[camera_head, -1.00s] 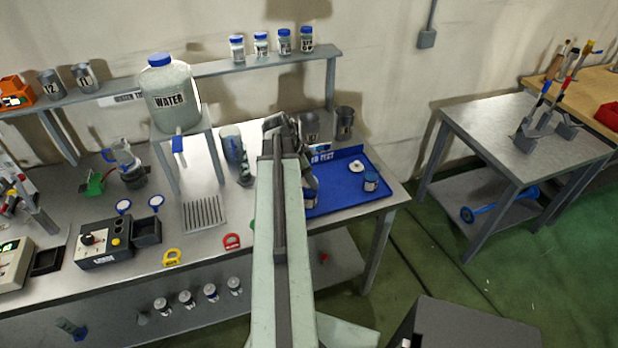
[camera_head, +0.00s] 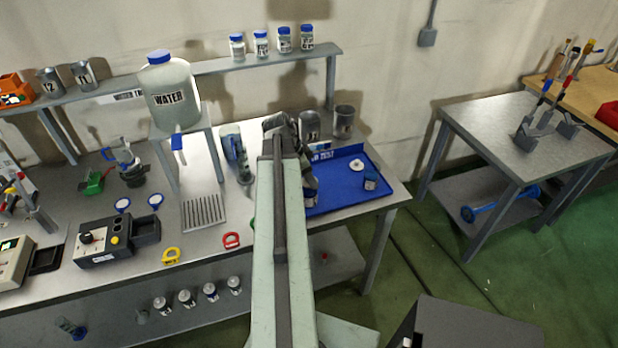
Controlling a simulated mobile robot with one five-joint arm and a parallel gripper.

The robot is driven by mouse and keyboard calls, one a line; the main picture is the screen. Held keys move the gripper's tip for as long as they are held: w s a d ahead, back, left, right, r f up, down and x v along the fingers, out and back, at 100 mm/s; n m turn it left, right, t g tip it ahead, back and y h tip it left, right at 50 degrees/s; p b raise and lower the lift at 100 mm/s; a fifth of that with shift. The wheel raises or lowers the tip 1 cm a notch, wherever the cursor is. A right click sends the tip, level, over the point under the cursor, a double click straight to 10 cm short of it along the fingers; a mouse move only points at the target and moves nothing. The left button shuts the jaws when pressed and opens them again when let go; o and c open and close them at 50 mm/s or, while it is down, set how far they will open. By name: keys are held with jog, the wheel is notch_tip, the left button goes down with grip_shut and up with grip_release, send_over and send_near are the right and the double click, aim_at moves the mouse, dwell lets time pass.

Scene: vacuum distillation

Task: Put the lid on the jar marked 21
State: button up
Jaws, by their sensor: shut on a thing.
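A blue tray (camera_head: 347,200) lies on the right end of the metal bench. A small jar (camera_head: 370,181) with blue on it stands at its right side; its number is too small to read. A white round lid (camera_head: 357,165) lies on the tray behind that jar. My gripper (camera_head: 309,185) is over the tray's left part, mostly hidden behind my pale green arm. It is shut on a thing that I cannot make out. I cannot tell which jar is marked 21.
Two grey canisters, one of them (camera_head: 344,121) clear to see, stand behind the tray. The water tank (camera_head: 172,92) stands on a raised stand to the left. Several blue-capped bottles (camera_head: 284,39) are on the shelf. The tray's right front is clear.

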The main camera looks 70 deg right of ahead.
jog(key=shift+f, duration=0.15)
jog(key=o, duration=1.9)
notch_tip(320, 180, up, 7)
jog(key=p, duration=0.7)
jog(key=shift+w, duration=0.1)
